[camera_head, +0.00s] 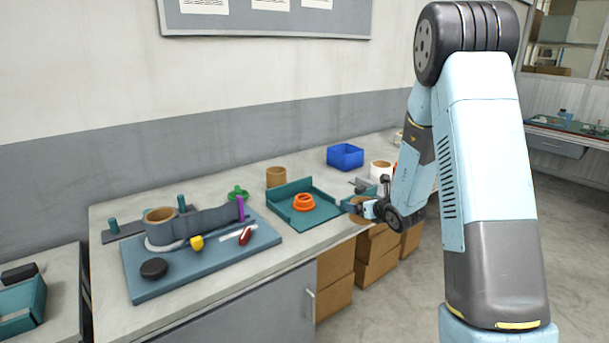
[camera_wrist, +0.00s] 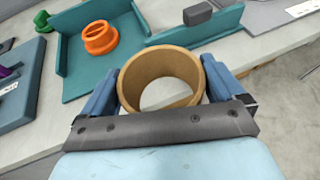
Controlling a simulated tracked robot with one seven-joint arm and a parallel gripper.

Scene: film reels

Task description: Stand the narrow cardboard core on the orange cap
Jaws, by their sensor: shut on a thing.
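My gripper (camera_wrist: 163,88) is shut on a tan cardboard core (camera_wrist: 162,61), with one blue finger on each side of its wall. I look into the core's open ring, and the dark wrist bar hides its near lower part. In the head view my gripper (camera_head: 358,207) holds it by the bench's front edge, right of the teal tray. The orange cap (camera_head: 304,206), a stepped ring, sits on the tray with nothing on it. In the wrist view the cap (camera_wrist: 97,48) lies beyond the core to the upper left, apart from it.
The teal tray (camera_head: 325,219) has raised walls at its left and back. Another cardboard core (camera_head: 276,178) stands behind it, near a green part (camera_head: 238,193). A blue bin (camera_head: 345,156) is at the back. A blue board (camera_head: 205,267) with a reel fixture fills the left.

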